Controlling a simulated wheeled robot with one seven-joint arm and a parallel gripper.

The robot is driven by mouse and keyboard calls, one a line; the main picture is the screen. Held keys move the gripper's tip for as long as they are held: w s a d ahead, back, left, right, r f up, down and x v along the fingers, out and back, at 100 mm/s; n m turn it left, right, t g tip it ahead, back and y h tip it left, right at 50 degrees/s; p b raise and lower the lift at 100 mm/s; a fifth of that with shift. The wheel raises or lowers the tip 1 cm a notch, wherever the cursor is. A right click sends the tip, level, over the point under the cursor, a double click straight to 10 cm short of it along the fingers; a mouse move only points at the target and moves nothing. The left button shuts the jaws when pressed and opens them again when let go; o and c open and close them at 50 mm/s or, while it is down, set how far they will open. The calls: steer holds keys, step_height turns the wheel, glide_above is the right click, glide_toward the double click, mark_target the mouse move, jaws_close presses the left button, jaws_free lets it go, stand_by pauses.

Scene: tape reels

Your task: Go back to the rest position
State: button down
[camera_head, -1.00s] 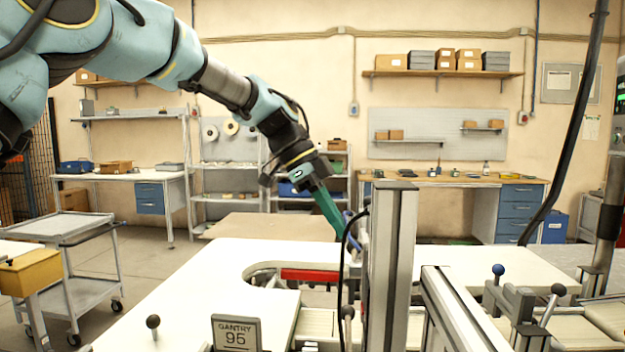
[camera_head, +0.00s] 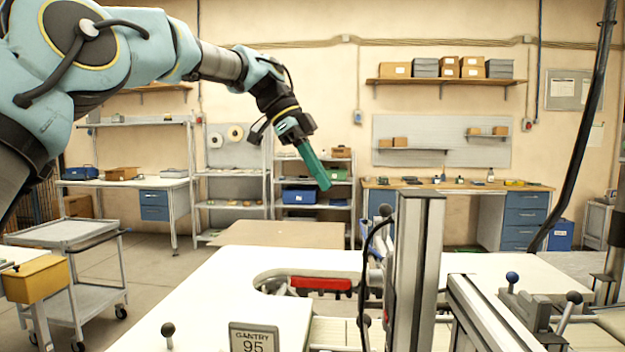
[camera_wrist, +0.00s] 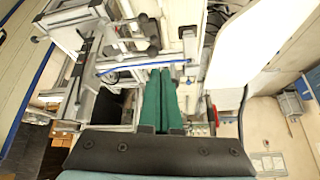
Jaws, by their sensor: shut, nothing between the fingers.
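My gripper (camera_head: 325,184) has long green fingers and hangs in the air above the white worktable, to the left of the upright metal post. Its fingers point down and to the right. In the wrist view the two green fingers of my gripper (camera_wrist: 161,72) lie side by side, closed, with nothing between them. Below them the wrist view shows the metal frame of the gantry.
The upright metal post (camera_head: 418,270) stands close to the right of my gripper. A white table (camera_head: 220,290) has a rounded cutout with a red bar (camera_head: 320,284). A sign (camera_head: 253,338) reads GANTRY 95. A grey cart (camera_head: 62,232) stands at left.

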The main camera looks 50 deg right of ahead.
steer(key=shift+w+r, duration=0.1)
steer(key=w+a+f+n+t, duration=0.3)
steer(key=w+a+f+n, duration=0.55)
steer(key=a, duration=0.35)
steer(key=w+a+f+n+t, duration=0.2)
steer(key=w+a+f+n, duration=0.6)
steer(key=w+a, duration=0.3)
steer(key=a+f+n+t+y, duration=0.1)
steer(key=a+f+n, duration=0.2)
steer(key=a, duration=0.6)
steer(key=a+f+n+t+y, duration=0.1)
steer(key=a+f+n, duration=0.25)
steer(key=a, duration=0.55)
steer(key=s+a+f+n, duration=0.2)
steer(key=s+a+n, duration=0.1)
steer(key=a, duration=0.3)
steer(key=s+a+f+n, duration=0.2)
steer(key=s+a+n, duration=0.2)
steer(key=a, duration=0.3)
steer(key=shift+s+a+f+n+y, duration=0.15)
steer(key=shift+s+f+n+y, duration=0.15)
steer(key=shift+f, duration=0.05)
